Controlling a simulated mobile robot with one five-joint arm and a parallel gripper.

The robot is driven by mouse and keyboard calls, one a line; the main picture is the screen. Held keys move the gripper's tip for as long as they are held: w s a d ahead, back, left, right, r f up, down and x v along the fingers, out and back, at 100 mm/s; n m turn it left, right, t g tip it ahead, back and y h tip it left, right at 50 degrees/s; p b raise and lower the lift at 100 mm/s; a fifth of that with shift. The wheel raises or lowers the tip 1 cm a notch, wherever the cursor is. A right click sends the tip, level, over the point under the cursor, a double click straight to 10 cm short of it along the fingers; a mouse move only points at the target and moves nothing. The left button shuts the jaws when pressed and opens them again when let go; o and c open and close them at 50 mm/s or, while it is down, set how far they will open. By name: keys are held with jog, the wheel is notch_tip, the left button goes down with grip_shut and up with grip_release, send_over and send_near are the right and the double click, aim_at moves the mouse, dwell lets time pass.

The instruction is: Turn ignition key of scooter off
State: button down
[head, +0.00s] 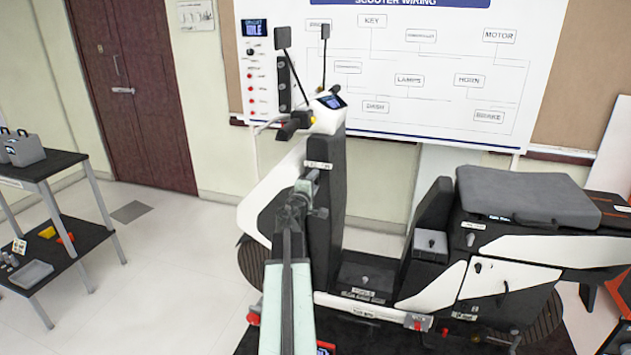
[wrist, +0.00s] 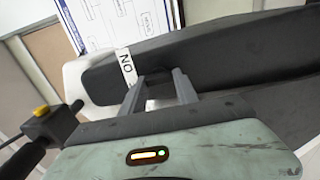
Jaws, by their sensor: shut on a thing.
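The white and black scooter (head: 268,207) stands side-on, with its dark front column (head: 331,200) upright. My gripper (head: 312,180) is at the column, just below a small white label (head: 318,165).
A handlebar grip with a yellow button (wrist: 41,111) is close at the left in the wrist view. The seat (head: 530,195) is at the right. A wiring board (head: 420,60) stands behind. A black two-level table (head: 70,230) is at the left, with clear floor between.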

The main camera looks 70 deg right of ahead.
jog(key=shift+w+a, duration=0.1)
jog(key=shift+w, duration=0.05)
jog(key=c, duration=0.9)
grip_release()
jog(key=a, duration=0.7)
jog(key=shift+s+a, duration=0.25)
jog(key=shift+a, duration=0.1)
